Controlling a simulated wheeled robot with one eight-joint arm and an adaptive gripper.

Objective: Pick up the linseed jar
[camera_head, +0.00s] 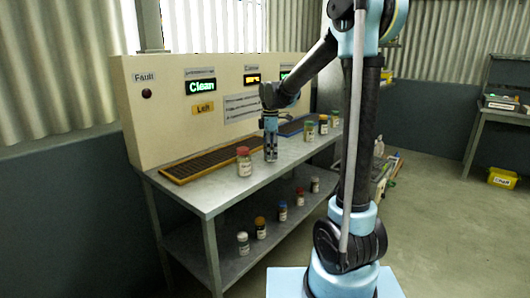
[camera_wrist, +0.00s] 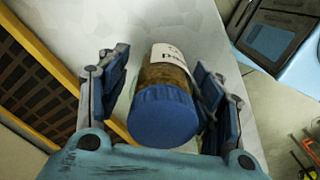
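A jar with a blue lid (camera_wrist: 163,112), brown contents and a white label stands between the fingers of my gripper in the wrist view. Its label is partly turned away and I cannot read it fully, so I cannot confirm it is linseed. My gripper (camera_wrist: 163,95) is open around it, with a visible gap on the left; the right finger is very close to the jar. In the head view my gripper (camera_head: 271,155) points down at the metal bench top, and the jar is hidden there.
A red-lidded jar (camera_head: 244,161) stands left of my gripper on the bench (camera_head: 222,187). A green-lidded jar (camera_head: 309,131) and others stand to the right. A brown grate (camera_head: 205,160) lies behind. Several jars stand on the lower shelf (camera_head: 225,262).

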